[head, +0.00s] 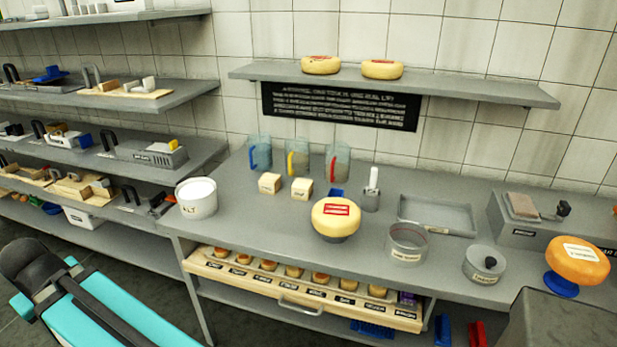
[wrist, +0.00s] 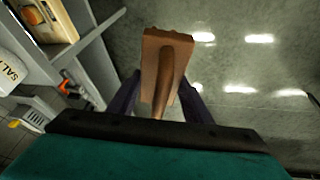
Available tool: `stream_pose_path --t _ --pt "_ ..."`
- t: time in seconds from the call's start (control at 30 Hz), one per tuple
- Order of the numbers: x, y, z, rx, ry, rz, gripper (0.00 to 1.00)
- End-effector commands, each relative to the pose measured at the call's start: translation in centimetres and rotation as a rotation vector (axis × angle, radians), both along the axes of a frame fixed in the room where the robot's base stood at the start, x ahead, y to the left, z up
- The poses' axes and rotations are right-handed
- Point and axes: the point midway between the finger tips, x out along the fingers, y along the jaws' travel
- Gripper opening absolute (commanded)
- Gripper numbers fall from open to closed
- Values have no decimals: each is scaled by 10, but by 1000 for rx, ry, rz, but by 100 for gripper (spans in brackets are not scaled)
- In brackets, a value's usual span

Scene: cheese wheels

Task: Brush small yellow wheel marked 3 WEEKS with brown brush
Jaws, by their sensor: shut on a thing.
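In the wrist view my gripper (wrist: 160,86) is shut on a brown wooden brush (wrist: 164,52), with the brush's handle between the fingers and its block pointing away. The brush is over bare grey floor, away from any cheese. In the head view a yellow wheel with a red label (head: 335,213) sits on a dark stand on the counter. Two smaller-looking yellow wheels, the left one (head: 320,65) and the right one (head: 382,69), lie on the wall shelf with reddish labels. I cannot read any of these labels. My gripper and the brush are not visible in the head view.
An orange wheel (head: 577,258) stands on a blue stand at the counter's right end. A salt tub (head: 196,197), two small blocks, jugs, a tray (head: 436,214) and round containers crowd the counter (head: 260,224). A drawer (head: 298,298) of labelled samples is below. Loaded shelves line the left.

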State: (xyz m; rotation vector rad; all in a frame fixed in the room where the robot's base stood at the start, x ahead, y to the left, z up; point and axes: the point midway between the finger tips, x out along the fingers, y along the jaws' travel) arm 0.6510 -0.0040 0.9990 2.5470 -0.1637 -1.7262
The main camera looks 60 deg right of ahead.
Motion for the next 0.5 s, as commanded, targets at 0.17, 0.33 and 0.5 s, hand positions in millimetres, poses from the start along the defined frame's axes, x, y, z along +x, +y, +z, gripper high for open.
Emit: stream_pose_path --t 0.17,0.33,0.5 --pt "2 -19 5 1 3 -52 27" --pt "3 -59 13 5 9 -160 27" --pt "-1 -112 22 10 16 -307 27"
